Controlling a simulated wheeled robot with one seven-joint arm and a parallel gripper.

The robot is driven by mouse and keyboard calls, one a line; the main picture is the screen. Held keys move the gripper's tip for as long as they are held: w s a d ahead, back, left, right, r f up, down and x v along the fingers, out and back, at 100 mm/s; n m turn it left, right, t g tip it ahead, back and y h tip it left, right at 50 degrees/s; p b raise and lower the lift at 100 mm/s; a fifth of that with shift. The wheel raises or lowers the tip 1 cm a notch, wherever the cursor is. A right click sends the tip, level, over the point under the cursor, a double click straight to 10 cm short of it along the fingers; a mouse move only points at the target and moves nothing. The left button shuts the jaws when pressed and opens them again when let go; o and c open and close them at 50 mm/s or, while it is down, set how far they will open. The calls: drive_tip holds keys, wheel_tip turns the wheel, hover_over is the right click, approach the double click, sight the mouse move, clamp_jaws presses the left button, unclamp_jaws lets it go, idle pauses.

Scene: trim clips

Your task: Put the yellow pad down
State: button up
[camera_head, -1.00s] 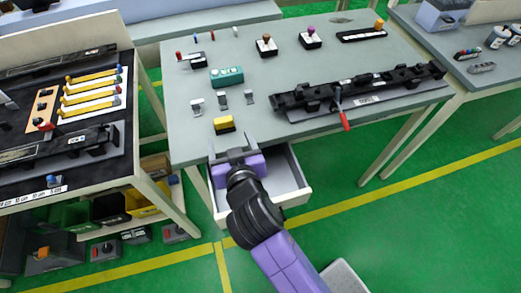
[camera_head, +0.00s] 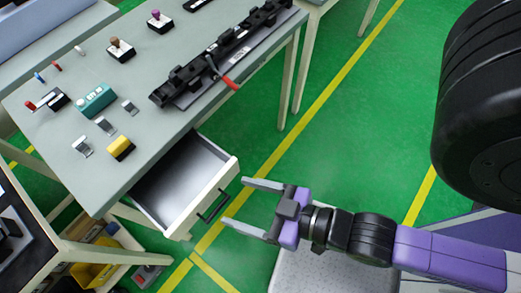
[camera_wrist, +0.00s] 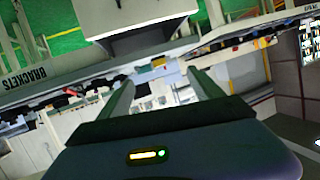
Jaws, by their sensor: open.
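The yellow pad (camera_head: 120,147) sits on the grey table top (camera_head: 155,85) near its front edge, apart from my gripper. It looks like a small yellow block with a dark lower part. My gripper (camera_head: 240,204) is open, with nothing between its fingers. It is out in front of the table, beside the handle of the open drawer. The fingers also show in the wrist view (camera_wrist: 158,90), spread apart and empty.
The pulled-out drawer (camera_head: 186,187) looks empty and juts out below the table edge. Green floor is clear right of the table.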

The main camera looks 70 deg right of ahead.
drive_tip(key=shift+o, duration=0.6)
drive_tip(key=s+d+r+n, duration=0.1)
drive_tip(key=s+d+r, duration=0.2)
drive_tip(key=s+r, duration=0.1)
drive_tip(key=shift+s+d, duration=0.3)
drive_tip(key=shift+d, duration=0.1)
drive_tip(key=shift+s+d+r+t, duration=0.15)
drive_tip(key=shift+r+t, duration=0.05)
drive_tip(key=shift+t, duration=0.1)
